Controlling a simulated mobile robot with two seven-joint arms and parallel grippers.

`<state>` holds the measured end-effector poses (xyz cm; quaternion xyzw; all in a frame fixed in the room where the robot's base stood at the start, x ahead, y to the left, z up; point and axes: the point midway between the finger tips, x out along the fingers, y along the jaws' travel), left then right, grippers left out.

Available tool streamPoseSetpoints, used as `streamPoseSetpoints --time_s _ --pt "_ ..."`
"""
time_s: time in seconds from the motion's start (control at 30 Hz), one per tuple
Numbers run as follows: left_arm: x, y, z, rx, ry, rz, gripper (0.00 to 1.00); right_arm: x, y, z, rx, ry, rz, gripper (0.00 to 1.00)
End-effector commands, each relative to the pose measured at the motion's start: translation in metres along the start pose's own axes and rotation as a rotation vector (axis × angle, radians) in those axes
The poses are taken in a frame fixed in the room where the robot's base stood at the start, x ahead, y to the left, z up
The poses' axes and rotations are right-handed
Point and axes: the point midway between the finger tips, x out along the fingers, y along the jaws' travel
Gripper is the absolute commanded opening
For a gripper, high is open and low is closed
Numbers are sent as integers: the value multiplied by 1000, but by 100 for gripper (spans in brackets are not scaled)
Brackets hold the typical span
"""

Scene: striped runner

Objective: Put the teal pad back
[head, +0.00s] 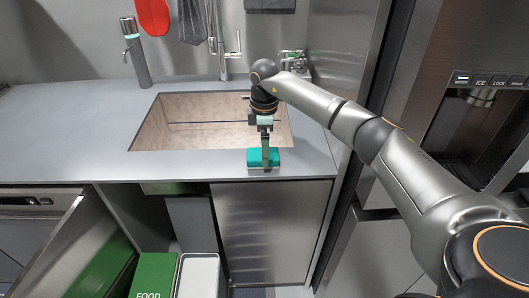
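My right gripper (265,160) points straight down at the pad. One finger shows in front of the pad's middle and reaches to its lower edge. The other finger is hidden, so I cannot tell whether the fingers are closed on the pad. The pad seems to be at counter height. My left gripper is not in view.
The sink (180,138) is a wide basin behind the pad, with a tall faucet (225,60) at its back. A soap dispenser (137,55) stands back left. Below, an open cabinet holds a green FOOD bin (153,275) and a white bin (198,278). The left counter is clear.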

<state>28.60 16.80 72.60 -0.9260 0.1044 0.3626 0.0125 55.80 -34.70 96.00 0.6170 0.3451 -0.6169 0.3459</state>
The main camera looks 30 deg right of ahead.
Motion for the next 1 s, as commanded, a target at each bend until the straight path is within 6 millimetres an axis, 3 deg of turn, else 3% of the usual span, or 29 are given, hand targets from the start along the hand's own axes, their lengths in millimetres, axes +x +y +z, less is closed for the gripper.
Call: streamPoseSetpoints --time_s 0.2,0.4,0.53,0.63,0.77,0.9,1.0 --pt "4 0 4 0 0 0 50 -50 1 -1 0 3 4 100" --pt "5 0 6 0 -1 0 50 -84 0 0 1 2 1 100" --pt "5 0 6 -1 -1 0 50 -95 0 0 -1 2 -2 100" --pt "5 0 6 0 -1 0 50 -88 -5 -11 -46 30 -16 100" --pt "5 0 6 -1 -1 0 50 -49 -33 -57 -239 180 -76 100" --pt "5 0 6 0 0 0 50 2 -102 -138 -530 537 -161 100" --pt "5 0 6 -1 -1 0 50 16 -156 -186 -655 838 -183 100"
